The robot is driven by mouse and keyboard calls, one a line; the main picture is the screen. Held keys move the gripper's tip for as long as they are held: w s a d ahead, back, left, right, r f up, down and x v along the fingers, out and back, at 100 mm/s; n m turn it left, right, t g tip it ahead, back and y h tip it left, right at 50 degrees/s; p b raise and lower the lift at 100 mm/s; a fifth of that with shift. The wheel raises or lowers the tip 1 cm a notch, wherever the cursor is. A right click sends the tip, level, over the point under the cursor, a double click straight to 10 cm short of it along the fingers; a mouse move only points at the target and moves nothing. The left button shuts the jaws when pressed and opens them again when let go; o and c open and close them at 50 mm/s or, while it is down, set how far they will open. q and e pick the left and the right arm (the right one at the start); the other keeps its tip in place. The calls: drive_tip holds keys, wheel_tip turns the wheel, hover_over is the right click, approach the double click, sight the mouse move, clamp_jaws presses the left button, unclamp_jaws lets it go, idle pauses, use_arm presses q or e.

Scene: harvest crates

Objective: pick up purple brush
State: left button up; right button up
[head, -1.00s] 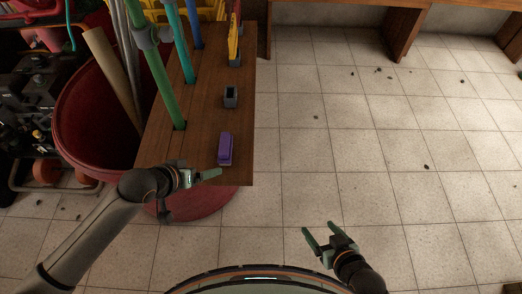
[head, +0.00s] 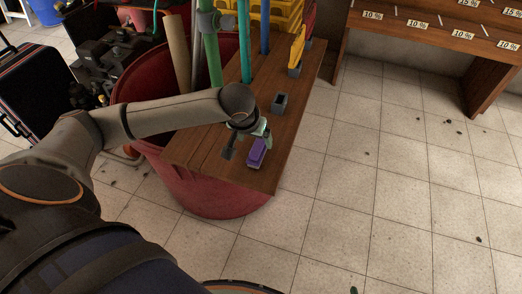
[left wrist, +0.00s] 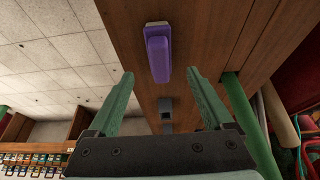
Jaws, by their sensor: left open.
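The purple brush (head: 258,152) lies on the brown wooden board, near its front end. In the left wrist view the brush (left wrist: 158,55) shows whole, with a pale strip at its far end. My left gripper (head: 250,136) is over the board, right by the brush in the head view. In the left wrist view its two green fingers (left wrist: 160,76) are spread wide, with the brush ahead of the gap between them and nothing held. Only a small dark green tip, apparently of my right gripper (head: 354,290), shows at the bottom edge.
The wooden board (head: 290,125) sits over a red barrel (head: 200,190). A dark grey holder (head: 280,103) and green, teal and blue poles (head: 211,50) stand on or through it. A wooden shelf (head: 490,85) is at the right. The tiled floor between is mostly clear.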

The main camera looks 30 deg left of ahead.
sight(257, 145)
use_arm(q)
drive_tip(key=b+x, duration=0.1)
drive_tip(key=x, duration=0.6)
drive_tip(key=shift+w+f+b, duration=0.2)
drive_tip(key=shift+b, duration=0.2)
drive_tip(key=shift+c, duration=0.2)
clamp_jaws()
